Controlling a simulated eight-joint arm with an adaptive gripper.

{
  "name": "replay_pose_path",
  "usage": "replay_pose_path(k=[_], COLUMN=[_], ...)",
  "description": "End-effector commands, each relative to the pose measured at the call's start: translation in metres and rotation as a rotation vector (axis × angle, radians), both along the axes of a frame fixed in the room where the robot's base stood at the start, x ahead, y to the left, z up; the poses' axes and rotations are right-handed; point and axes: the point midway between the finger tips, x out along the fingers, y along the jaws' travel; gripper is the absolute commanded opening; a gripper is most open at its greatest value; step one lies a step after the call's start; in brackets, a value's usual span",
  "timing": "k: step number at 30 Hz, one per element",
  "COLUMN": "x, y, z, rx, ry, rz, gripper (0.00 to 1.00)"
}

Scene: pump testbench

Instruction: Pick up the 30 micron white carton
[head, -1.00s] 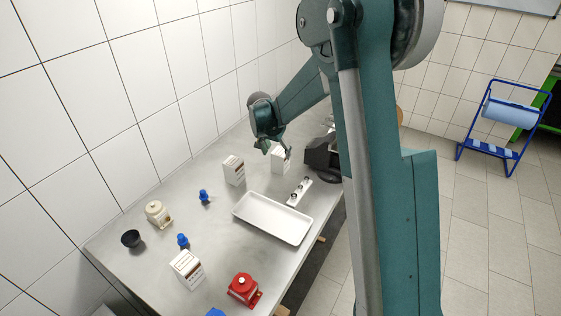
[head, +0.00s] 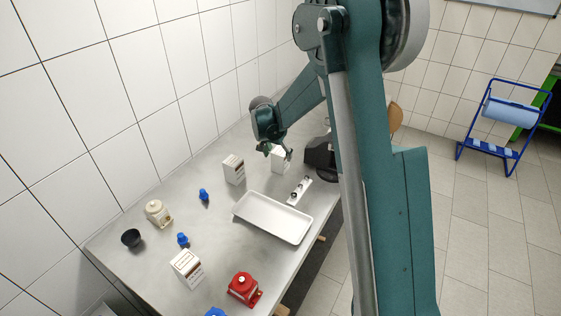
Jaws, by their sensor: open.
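Three white cartons stand on the steel table. One carton (head: 280,162) is at the far end, right by my gripper (head: 278,154). A second carton (head: 234,170) stands to its left, and a third carton (head: 187,269) is at the near left. Their labels are too small to read, so I cannot tell which is the 30 micron one. My gripper is open, its fingers pointing down at the top of the far carton. One finger overlaps the carton's right edge in the picture. I cannot tell if they touch.
A white tray (head: 272,218) lies mid-table, with a white strip holding dark round parts (head: 300,191) behind it. A dark machine (head: 320,155) stands right of the far carton. A red pump (head: 243,289), cream pump (head: 158,213), black cup (head: 131,238) and blue fittings (head: 204,195) lie nearer.

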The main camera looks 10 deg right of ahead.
Motion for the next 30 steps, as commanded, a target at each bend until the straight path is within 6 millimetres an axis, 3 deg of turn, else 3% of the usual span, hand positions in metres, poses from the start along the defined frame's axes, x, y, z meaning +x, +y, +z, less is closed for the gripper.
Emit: replay_pose_path(k=[8,21,30], x=[0.002,0.013,0.016], y=[-0.002,-0.013,-0.015], z=[-0.005,-0.04,-0.048], rx=[0.0,0.0,0.0], ry=[0.0,0.0,0.0], rz=[0.0,-0.001,0.0], gripper=[0.57,0.57,0.57])
